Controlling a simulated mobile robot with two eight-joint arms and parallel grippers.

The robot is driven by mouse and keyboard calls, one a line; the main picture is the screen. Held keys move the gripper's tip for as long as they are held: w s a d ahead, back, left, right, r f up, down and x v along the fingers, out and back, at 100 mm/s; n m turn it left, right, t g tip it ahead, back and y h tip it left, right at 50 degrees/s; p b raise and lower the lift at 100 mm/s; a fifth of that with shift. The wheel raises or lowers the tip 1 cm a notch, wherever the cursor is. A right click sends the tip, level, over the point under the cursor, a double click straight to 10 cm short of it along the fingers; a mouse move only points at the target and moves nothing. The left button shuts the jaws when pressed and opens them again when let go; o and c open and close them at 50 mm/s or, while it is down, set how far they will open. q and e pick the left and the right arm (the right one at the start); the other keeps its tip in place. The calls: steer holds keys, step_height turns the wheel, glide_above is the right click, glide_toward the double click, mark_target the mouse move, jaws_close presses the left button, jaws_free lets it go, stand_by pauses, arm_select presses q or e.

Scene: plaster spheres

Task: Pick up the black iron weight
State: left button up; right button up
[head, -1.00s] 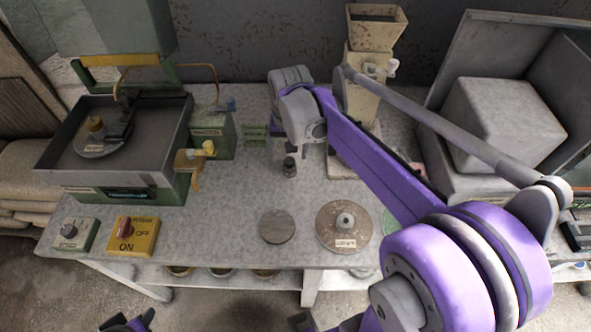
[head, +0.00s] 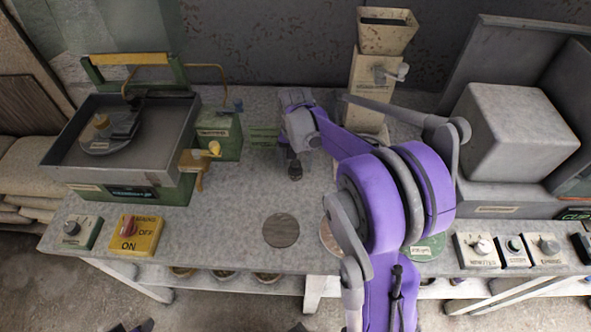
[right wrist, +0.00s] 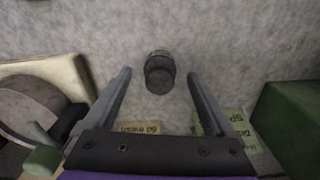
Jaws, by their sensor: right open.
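The black iron weight (head: 295,170) is a small dark cylinder standing on the grey table, left of my right forearm in the head view. In the right wrist view the weight (right wrist: 160,74) stands near the tips of the two fingers, in the gap between their lines. My right gripper (right wrist: 158,76) is open and empty, with clear space on both sides of the weight. In the head view my right gripper (head: 294,145) is small and partly hidden by its own wrist, right at the weight.
A green machine with a grey tray (head: 65,150) stands left, and a beige hopper device (head: 368,85) behind right. A grey disc (head: 281,230) lies in front. A yellow switch box (head: 135,235) and several control boxes (head: 478,250) line the front edge.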

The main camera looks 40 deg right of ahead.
step_height(320, 180, down, 2)
steer(key=shift+f, duration=0.25)
jaws_close()
stand_by(0.3)
